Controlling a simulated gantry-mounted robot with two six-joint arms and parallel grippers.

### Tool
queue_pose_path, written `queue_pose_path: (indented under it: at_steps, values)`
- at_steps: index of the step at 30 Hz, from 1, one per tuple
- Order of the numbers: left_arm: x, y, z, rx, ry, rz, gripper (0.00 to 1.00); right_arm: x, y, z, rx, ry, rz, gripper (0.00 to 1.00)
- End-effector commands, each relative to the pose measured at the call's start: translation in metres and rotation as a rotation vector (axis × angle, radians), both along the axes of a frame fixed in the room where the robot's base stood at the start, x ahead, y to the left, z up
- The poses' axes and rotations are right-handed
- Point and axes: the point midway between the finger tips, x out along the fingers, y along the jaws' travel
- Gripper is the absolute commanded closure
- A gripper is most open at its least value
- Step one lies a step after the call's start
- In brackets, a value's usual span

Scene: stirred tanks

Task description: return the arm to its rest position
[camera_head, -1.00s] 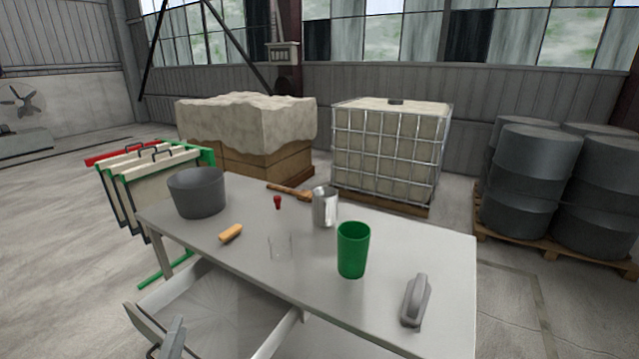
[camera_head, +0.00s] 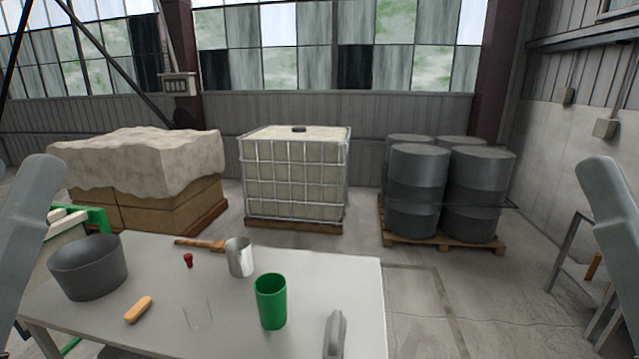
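My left arm shows as a grey link at the left edge of the head view, and my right arm as a grey link at the right edge. Both links stand upright and tilted, clear of the table.
A grey table (camera_head: 232,342) holds a dark grey pot (camera_head: 88,268), a yellow-handled item (camera_head: 138,310), a red-topped item (camera_head: 188,260), a brush (camera_head: 200,244), a metal jug (camera_head: 239,257), a clear glass (camera_head: 197,315), a green cup (camera_head: 271,302) and a grey tool (camera_head: 335,335).

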Motion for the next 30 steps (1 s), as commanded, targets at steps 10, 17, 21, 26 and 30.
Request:
queue_pose_path:
  at_steps: [10,17,21,26,30]
  values:
    - [0.001,0.001,0.191,-0.002,0.000,0.001,0.55,0.000,0.000,0.192,0.000,-0.002,0.000,0.50]
    - [0.001,0.001,0.300,-0.003,0.001,0.000,0.55,0.000,0.000,0.301,0.000,-0.002,0.000,0.50]
    - [0.002,0.001,0.338,-0.003,0.001,0.000,0.55,0.000,0.000,0.339,0.000,-0.002,0.000,0.50]
    - [0.002,0.001,0.347,-0.003,0.001,0.000,0.55,0.000,0.000,0.348,0.000,-0.001,0.000,0.50]
    - [0.001,0.001,0.343,-0.003,0.001,0.000,0.55,0.000,0.000,0.344,0.000,-0.001,0.000,0.50]
